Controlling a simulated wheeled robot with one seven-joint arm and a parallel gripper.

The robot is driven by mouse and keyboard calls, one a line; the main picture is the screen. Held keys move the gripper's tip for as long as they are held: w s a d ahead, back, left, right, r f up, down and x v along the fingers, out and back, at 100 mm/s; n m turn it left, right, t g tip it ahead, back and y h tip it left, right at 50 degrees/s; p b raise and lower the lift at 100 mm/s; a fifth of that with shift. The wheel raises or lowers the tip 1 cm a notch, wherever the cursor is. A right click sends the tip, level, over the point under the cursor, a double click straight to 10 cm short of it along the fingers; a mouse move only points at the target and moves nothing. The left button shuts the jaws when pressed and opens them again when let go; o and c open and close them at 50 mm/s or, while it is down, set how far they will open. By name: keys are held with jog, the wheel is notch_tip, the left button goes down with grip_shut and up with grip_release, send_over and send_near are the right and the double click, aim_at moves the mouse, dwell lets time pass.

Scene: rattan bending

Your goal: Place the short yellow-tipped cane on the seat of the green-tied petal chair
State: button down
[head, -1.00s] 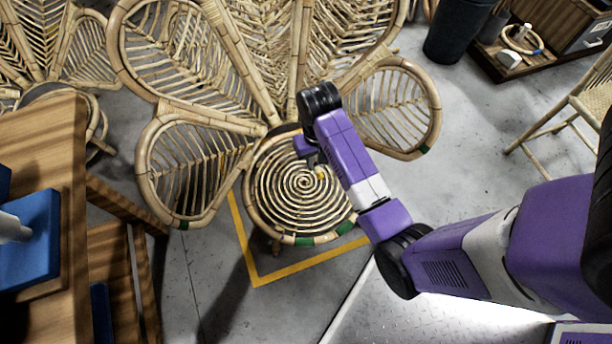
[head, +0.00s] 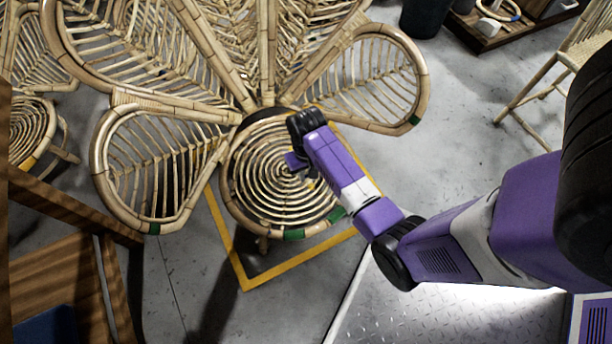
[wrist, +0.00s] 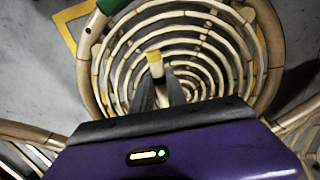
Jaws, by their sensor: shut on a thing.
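The petal chair with green ties (head: 415,120) stands ahead, its round spiral seat (head: 245,205) facing up. More green binding shows on the seat's front rim (head: 293,234). My gripper (head: 300,172) is over the seat, right of its middle in the head view. In the wrist view my gripper's fingers (wrist: 166,88) are shut on the short cane (wrist: 156,69), whose yellow tip (wrist: 153,56) points up in the picture. The seat's rings show behind it. The cane's lower part is hidden, and I cannot tell whether it touches the seat. A small yellow spot shows below my gripper in the head view.
A yellow floor line (head: 290,265) runs around the seat's front. Another rattan chair (head: 30,130) stands at left, beside wooden furniture (head: 60,260). A light chair (head: 545,85) stands at right, and a dark bin (head: 425,18) at the back. Bare floor lies between.

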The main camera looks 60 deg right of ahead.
jog(key=shift+f+b, duration=1.3)
jog(key=shift+f, duration=1.45)
jog(key=shift+f, duration=0.15)
jog(key=c, duration=1.3)
grip_release()
